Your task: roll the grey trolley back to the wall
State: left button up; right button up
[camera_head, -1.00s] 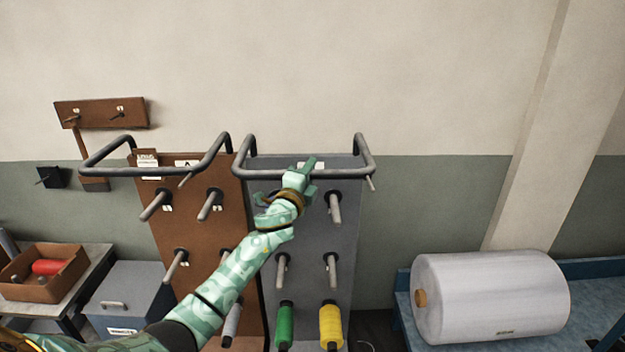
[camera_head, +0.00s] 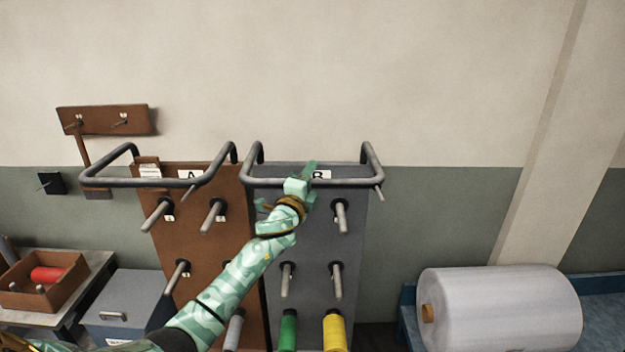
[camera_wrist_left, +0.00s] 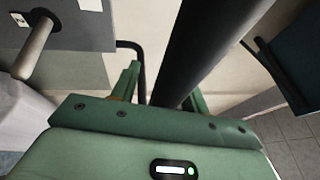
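The grey trolley (camera_head: 315,230) is an upright dark-grey peg panel labelled B, with a bent tube handle (camera_head: 350,183) on top. It stands in front of the wall, right of a similar brown trolley. My left gripper (camera_head: 305,175) is at the left part of the grey trolley's front handle bar. In the left wrist view, the dark bar (camera_wrist_left: 195,50) passes between my left gripper's green fingers (camera_wrist_left: 162,90). A gap shows between the bar and the left finger, and the bar hides part of the right finger. The trolley's wheels are out of view. My right gripper is out of view.
The brown trolley (camera_head: 190,225), labelled A, stands close on the left. A grey lidded box (camera_head: 125,305) and a table with a brown tray (camera_head: 65,290) are further left. A large white roll (camera_head: 505,308) lies on a blue bench (camera_head: 605,305) at right.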

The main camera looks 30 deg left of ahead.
pick_arm(q)
jog(key=shift+s+d, duration=0.25)
jog(key=shift+d, duration=0.3)
jog(key=a+b+v, duration=0.1)
jog(key=v, duration=1.4)
jog(key=shift+s, duration=0.4)
jog(key=shift+f, duration=0.15)
